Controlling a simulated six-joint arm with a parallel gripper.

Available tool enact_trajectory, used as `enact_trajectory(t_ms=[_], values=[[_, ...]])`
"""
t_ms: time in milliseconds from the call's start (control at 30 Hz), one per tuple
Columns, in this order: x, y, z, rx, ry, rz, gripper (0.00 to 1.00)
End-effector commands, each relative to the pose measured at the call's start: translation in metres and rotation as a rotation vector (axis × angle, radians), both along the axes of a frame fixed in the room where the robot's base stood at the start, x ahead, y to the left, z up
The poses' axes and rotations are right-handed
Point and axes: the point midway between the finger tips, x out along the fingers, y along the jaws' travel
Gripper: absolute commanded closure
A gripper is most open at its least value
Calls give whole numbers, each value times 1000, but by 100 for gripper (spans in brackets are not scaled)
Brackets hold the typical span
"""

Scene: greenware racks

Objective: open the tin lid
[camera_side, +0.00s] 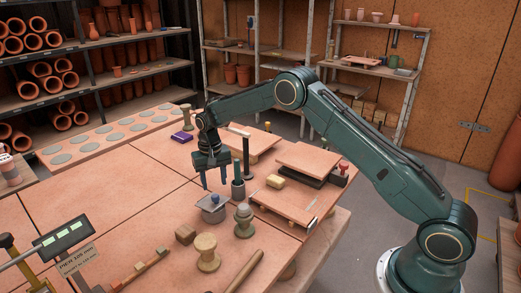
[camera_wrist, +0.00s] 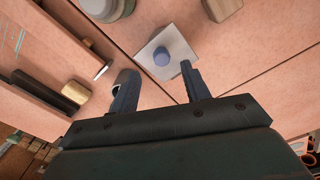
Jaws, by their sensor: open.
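My gripper (camera_side: 213,186) points down over the tin, open and empty. In the wrist view my two fingertips (camera_wrist: 157,70) are spread wide, with the knob just beyond the space between them. I cannot tell the exact height of the fingertips above the lid.
A dark cup with upright tools (camera_side: 238,190) stands close to the tin's right. A grey lidded jar (camera_side: 244,222), a wooden spool (camera_side: 207,255) and a wooden block (camera_side: 185,234) are near the front. A raised board with a yellow block (camera_side: 275,181) lies right.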

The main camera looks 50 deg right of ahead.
Motion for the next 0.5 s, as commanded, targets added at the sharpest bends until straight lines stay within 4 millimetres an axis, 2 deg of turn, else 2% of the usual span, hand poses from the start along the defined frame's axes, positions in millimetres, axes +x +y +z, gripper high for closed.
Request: enact_trajectory(t_ms=[500], values=[[1, 0, 75, 0, -3, 0, 53]])
